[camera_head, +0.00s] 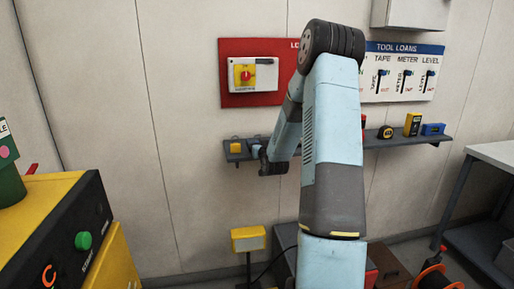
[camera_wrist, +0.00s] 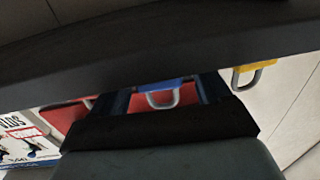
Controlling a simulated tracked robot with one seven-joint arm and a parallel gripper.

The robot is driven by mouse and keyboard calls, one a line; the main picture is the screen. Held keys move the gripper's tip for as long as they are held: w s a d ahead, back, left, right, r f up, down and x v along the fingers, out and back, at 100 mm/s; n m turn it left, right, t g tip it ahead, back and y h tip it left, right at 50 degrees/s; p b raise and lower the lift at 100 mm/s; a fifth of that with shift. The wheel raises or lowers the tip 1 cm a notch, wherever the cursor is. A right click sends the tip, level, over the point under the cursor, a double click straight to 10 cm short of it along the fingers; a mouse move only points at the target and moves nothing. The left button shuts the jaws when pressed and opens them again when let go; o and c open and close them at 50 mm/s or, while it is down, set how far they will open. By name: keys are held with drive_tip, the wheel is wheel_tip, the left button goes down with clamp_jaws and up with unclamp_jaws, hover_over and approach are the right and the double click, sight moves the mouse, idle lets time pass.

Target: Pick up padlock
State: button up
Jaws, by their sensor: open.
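A blue padlock (camera_wrist: 163,90) with a grey shackle shows between the two fingers of my gripper (camera_wrist: 165,92) in the wrist view. The fingers are open, one on each side of it; I cannot tell if either touches it. A yellow padlock (camera_wrist: 255,72) with a grey shackle is to the right, outside the fingers. In the head view the yellow padlock (camera_head: 236,148) sits at the left end of the dark wall shelf (camera_head: 440,139). My gripper (camera_head: 262,158) is at the shelf just right of it, and mostly hides the blue padlock there.
A tape measure (camera_head: 386,132), a yellow meter (camera_head: 412,124) and a blue level (camera_head: 433,129) are on the shelf's right part. A yellow machine (camera_head: 40,215) stands at left.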

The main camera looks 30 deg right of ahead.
drive_tip(key=c, duration=1.1)
drive_tip(key=shift+r, duration=0.1)
drive_tip(key=shift+r, duration=0.25)
wheel_tip(320, 180, up, 2)
drive_tip(key=shift+r, duration=0.1)
drive_tip(key=s+r, duration=0.3)
drive_tip(key=s, duration=0.1)
drive_tip(key=s+a+r, duration=0.1)
drive_tip(key=s+r, duration=0.2)
drive_tip(key=s, duration=0.2)
drive_tip(key=s+a+r, duration=0.1)
drive_tip(key=s+r, duration=0.3)
drive_tip(key=s, duration=0.1)
drive_tip(key=shift+r, duration=0.1)
